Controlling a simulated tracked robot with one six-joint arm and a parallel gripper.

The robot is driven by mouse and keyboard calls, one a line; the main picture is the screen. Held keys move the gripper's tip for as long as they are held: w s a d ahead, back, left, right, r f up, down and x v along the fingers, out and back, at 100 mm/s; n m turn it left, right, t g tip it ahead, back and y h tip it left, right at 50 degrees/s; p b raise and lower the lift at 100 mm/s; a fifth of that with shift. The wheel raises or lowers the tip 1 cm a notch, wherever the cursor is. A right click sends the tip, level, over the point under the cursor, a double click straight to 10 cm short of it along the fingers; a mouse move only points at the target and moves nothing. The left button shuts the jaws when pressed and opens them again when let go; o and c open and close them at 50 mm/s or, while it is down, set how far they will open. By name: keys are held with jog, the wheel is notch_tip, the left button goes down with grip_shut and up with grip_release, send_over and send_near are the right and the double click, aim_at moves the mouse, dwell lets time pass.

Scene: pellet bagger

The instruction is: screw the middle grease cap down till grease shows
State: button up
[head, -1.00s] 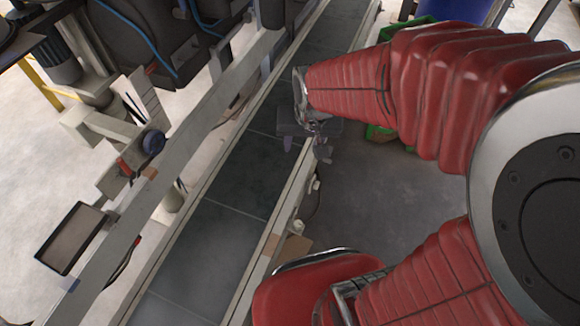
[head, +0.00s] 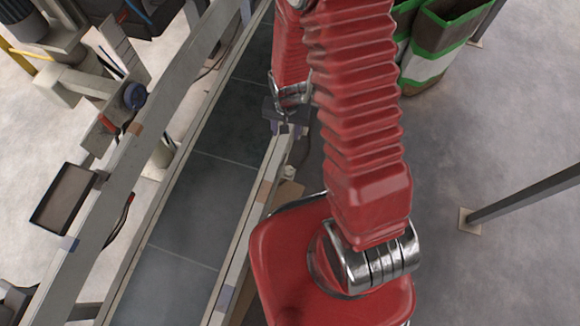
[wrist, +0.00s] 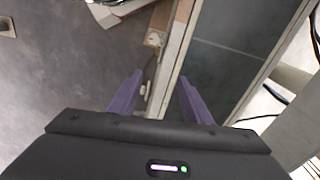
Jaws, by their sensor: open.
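My gripper (wrist: 160,76) is open, with two purple fingers pointing away from the wrist camera on either side of the conveyor's pale side rail (wrist: 169,62). A small whitish fitting (wrist: 144,91) sits on the outer side of this rail, between the fingers and closer to the left one. It may be a grease cap; no grease can be made out on it. Another small pale fitting (wrist: 154,40) stands farther along the rail. I cannot tell which is the middle cap. In the head view my gripper (head: 285,126) is small beside the rail and partly hidden by my red arm.
The dark conveyor belt (head: 190,200) runs lengthwise beside my arm. A blue knob (head: 135,96) and a dark panel (head: 63,197) are on its far side. Green-and-white bags (head: 432,62) stand at upper right. A slanted post (head: 525,198) stands on the right; floor around it is clear.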

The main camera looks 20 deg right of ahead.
jog(key=m, duration=0.1)
send_over(289, 169)
notch_tip(289, 169, down, 9)
jog(key=shift+s+g, duration=0.1)
jog(key=shift+g, duration=0.3)
jog(key=shift+f, duration=0.15)
jog(key=shift+f, duration=6.8)
jog(key=c, duration=1.1)
